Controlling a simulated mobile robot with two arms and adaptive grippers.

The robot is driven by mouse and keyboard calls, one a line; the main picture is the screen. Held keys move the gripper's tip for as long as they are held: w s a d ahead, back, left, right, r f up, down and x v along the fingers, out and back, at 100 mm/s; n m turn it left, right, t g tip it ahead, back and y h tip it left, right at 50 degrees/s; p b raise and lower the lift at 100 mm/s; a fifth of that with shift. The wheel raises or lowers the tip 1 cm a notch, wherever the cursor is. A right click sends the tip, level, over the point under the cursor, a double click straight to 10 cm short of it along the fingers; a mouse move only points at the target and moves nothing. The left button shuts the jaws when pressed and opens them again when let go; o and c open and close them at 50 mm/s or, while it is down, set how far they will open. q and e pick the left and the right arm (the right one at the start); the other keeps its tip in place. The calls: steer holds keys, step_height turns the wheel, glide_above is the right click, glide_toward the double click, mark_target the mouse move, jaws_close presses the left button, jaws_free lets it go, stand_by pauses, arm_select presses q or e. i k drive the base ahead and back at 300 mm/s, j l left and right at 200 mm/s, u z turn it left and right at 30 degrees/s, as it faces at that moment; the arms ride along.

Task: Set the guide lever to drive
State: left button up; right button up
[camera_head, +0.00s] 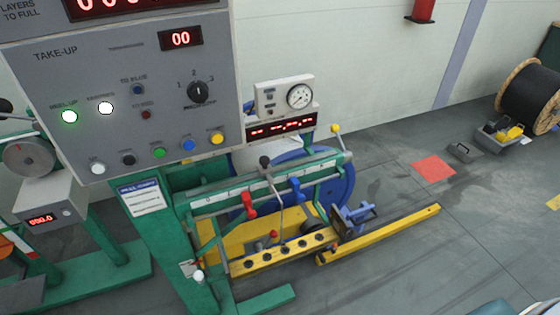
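The take-up machine stands left of centre with several levers, and I cannot tell from any readable label which is the guide lever. One lever with a black knob (265,162) rises above the green rail (225,197). A red handle (249,205) and a blue handle (297,190) hang on the rail. A yellow-knobbed lever (336,129) stands at the rail's right end. A red knob (273,234) sits lower, near the yellow bar with dark holes (262,261). A white knob (198,275) is at the lower left. Neither gripper is in view.
The grey take-up panel (120,60) fills the upper left. A gauge box (285,97) stands behind the rail. A blue reel (342,187) is behind the levers. A yellow floor beam (380,234) lies to the right. Beyond it are a red floor patch (434,169) and open floor.

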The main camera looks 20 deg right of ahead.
mark_target(334, 128)
steer(key=l+z, duration=0.35)
steer(key=i+l+z, duration=0.15)
steer(key=z, duration=0.25)
steer(key=i+l+z, duration=0.1)
steer(key=l+z, duration=0.25)
